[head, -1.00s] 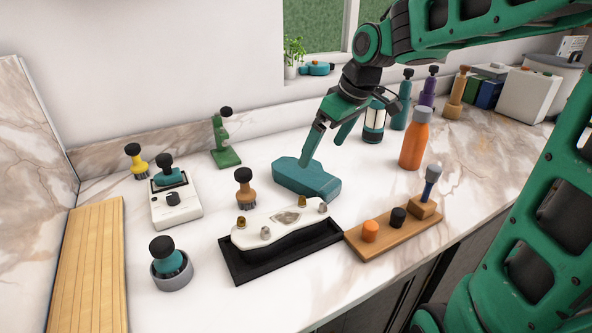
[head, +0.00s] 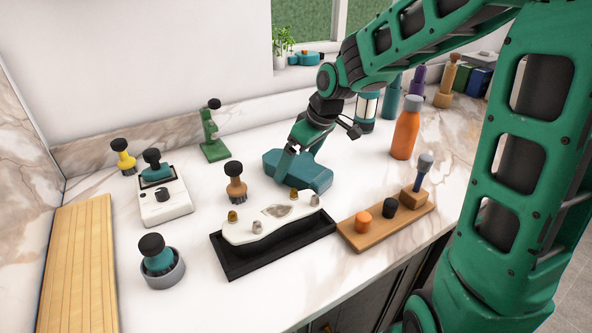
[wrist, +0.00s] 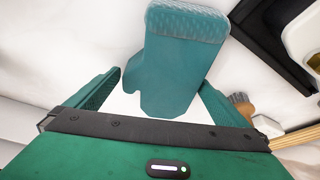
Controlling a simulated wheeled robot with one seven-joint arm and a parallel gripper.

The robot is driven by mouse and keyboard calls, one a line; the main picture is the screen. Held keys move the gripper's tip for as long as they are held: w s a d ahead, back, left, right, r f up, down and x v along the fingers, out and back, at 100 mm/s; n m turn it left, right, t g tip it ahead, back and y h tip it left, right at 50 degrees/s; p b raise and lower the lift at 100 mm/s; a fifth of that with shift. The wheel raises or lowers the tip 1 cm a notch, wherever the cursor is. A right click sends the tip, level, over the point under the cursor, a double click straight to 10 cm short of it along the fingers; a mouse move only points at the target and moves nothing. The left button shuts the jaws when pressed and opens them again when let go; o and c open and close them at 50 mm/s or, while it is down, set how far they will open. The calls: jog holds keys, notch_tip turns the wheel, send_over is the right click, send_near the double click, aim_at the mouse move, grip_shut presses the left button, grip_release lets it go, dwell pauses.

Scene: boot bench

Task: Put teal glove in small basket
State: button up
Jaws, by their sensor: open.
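The teal glove (head: 308,176) lies flat on the marble bench top, behind the black tray. It also shows in the wrist view (wrist: 182,55), with its wide textured end at the top of the picture and its narrower part towards my jaws. My gripper (head: 298,148) is low over the glove's back part in the head view. In the wrist view my gripper (wrist: 158,92) is open, with one finger on either side of the glove's narrower part. I cannot tell whether either finger touches it. I cannot make out a small basket in either view.
A black tray (head: 230,262) with a white piece stands in front of the glove. A wooden block with knobs (head: 350,235) and an orange bottle (head: 405,130) are to the right. A brown brush (head: 236,185) stands close by on the left. A wooden board (head: 80,270) lies far left.

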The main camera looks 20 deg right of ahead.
jog(key=shift+f, duration=0.25)
jog(key=c, duration=1)
jog(key=shift+w+r, duration=0.1)
jog(key=shift+r, duration=0.05)
